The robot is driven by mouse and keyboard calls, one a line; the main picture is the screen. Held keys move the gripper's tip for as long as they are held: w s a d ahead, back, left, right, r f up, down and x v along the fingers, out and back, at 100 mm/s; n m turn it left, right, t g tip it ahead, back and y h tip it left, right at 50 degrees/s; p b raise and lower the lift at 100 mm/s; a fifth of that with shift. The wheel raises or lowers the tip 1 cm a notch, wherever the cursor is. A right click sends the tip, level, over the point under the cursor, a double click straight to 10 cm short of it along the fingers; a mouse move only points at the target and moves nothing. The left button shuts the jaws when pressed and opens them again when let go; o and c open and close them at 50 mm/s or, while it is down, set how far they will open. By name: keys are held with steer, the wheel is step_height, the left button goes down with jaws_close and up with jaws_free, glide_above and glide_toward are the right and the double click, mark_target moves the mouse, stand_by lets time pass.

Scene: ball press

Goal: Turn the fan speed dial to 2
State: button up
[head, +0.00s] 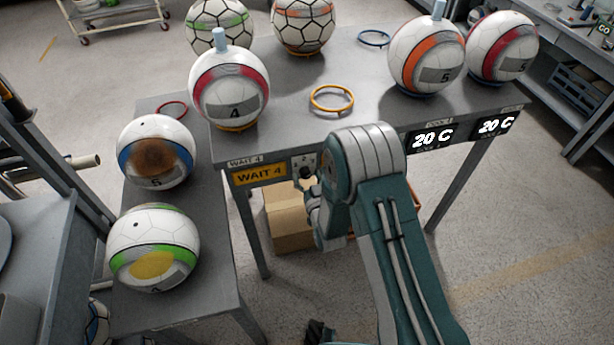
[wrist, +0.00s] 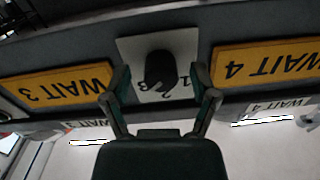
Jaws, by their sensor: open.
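The fan speed dial is a black knob (wrist: 160,68) on a white plate (wrist: 128,48) with the digits 1, 2 and 3. In the wrist view the plate appears upside down. In the head view the dial plate (head: 297,162) is on the front edge of the grey table, right of a WAIT 4 label. My gripper (wrist: 161,74) is open, with one finger on each side of the knob in the wrist view. I cannot tell whether the fingers touch it. Which digit the knob points to is not clear. In the head view my gripper (head: 314,207) is partly hidden by my arm.
Yellow WAIT 3 (wrist: 55,86) and WAIT 4 (wrist: 262,64) labels flank the dial. The grey table (head: 290,95) holds several balls, some on rings. A lower bench (head: 190,215) with two balls stands at the left. A cardboard box (head: 288,222) is under the table.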

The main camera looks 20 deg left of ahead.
jaws_close()
stand_by(0.3)
steer(key=n, duration=0.4)
steer(key=shift+n, duration=0.4)
steer(key=n, duration=0.4)
steer(key=shift+a+n, duration=0.1)
steer(key=shift+n, duration=0.3)
jaws_free()
steer(key=shift+s, duration=0.1)
steer(key=shift+a, duration=0.15)
